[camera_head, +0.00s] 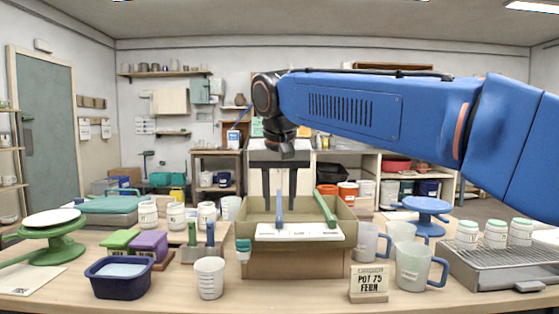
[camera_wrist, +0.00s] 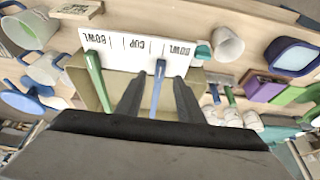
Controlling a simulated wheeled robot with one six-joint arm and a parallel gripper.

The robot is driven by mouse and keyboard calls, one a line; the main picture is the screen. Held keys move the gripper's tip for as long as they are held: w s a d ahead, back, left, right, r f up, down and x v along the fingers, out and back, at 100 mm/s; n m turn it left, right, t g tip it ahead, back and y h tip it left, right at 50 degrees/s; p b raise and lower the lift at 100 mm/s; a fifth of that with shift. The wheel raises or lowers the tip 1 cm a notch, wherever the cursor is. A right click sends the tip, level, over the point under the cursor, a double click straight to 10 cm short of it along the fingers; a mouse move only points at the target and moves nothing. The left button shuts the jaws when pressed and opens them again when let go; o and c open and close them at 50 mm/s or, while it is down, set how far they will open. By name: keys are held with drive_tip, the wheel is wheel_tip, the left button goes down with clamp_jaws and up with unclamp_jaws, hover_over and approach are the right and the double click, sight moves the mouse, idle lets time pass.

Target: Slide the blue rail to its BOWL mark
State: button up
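The blue rail (camera_head: 280,207) lies across the open cardboard-coloured box (camera_head: 296,262), left of the green rail (camera_head: 325,211). The white marked strip (camera_head: 299,233) runs along the box's near edge. In the wrist view, the strip (camera_wrist: 120,46) reads BOWL, CUP, BOWL upside down. There the blue rail's end (camera_wrist: 159,68) lies between CUP and the right-hand BOWL. The green rail (camera_wrist: 97,80) ends near the left-hand BOWL. My gripper (camera_head: 279,205) is open above the box; in the wrist view its fingers (camera_wrist: 158,100) stand either side of the blue rail, with visible gaps.
A ribbed white cup (camera_head: 209,278), a navy tub (camera_head: 121,277) and green and purple blocks (camera_head: 149,245) stand left. A drain tray (camera_head: 497,264) holds jars at far right.

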drive_tip(key=v, duration=1.2)
drive_tip(key=shift+r, duration=0.4)
drive_tip(key=shift+s, duration=0.1)
drive_tip(key=s+d+f, duration=0.4)
drive_tip(key=d+f, duration=0.5)
drive_tip(key=s+d+f, duration=0.4)
drive_tip(key=d+f, duration=0.5)
drive_tip(key=s+d+f, duration=0.4)
drive_tip(key=s+f, duration=0.3)
drive_tip(key=f, duration=0.5)
drive_tip(key=s+d+f, duration=0.4)
drive_tip(key=s+f, duration=0.3)
drive_tip(key=f, duration=0.6)
drive_tip(key=shift+d, duration=0.2)
